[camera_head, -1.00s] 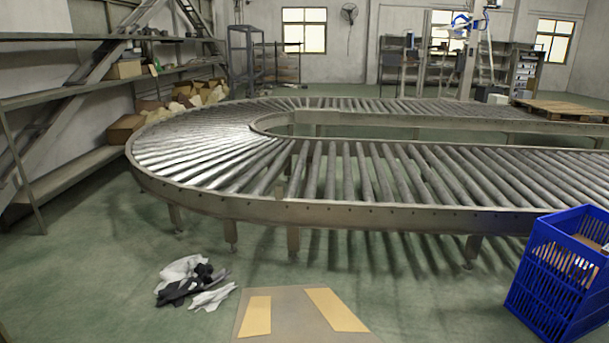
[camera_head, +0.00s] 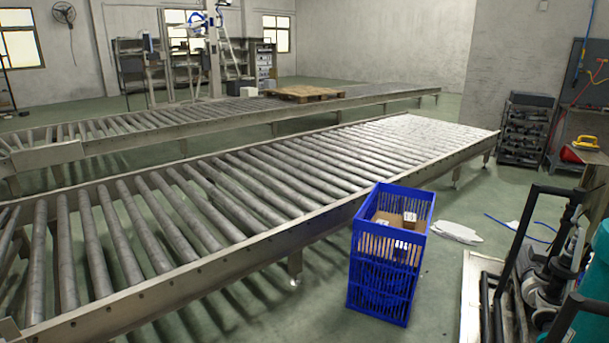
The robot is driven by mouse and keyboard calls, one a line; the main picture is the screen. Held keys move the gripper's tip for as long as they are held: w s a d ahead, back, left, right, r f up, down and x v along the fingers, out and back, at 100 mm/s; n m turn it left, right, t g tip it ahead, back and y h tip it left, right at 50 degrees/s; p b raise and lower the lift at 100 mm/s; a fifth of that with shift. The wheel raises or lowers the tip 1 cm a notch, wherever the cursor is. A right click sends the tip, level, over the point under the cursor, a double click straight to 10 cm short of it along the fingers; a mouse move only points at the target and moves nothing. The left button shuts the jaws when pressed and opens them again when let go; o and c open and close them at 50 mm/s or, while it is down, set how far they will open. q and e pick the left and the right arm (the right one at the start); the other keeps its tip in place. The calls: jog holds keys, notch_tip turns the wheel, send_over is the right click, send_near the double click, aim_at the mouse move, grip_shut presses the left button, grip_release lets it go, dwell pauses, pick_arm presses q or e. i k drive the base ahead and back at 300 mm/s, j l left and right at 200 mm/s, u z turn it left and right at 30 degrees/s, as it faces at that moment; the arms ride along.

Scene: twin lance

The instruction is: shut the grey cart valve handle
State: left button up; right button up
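A cart (camera_head: 472,290) is partly in view at the lower right, cut off by the picture edge. It carries black and grey pipework (camera_head: 548,270) with a black tubular frame and a teal body (camera_head: 594,290) beside it. Small pale grey parts show on the pipework, but I cannot tell which one is the valve handle or how it is turned. Neither of my grippers is in view.
A blue crate (camera_head: 388,290) with boxes in it stands on the floor left of the cart. A long roller conveyor (camera_head: 215,250) runs behind it. A pallet (camera_head: 305,93) lies on the far conveyor. White cloth (camera_head: 457,232) and a blue cord (camera_head: 520,228) lie on the floor.

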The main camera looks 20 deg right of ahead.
aim_at(573, 219)
jog(key=i+l+z, duration=0.2)
jog(key=i+z, duration=0.25)
jog(key=i, duration=0.2)
jog(key=i+z, duration=0.5)
jog(key=i+j+z, duration=0.45)
jog(key=i, duration=0.25)
jog(key=i+l, duration=0.05)
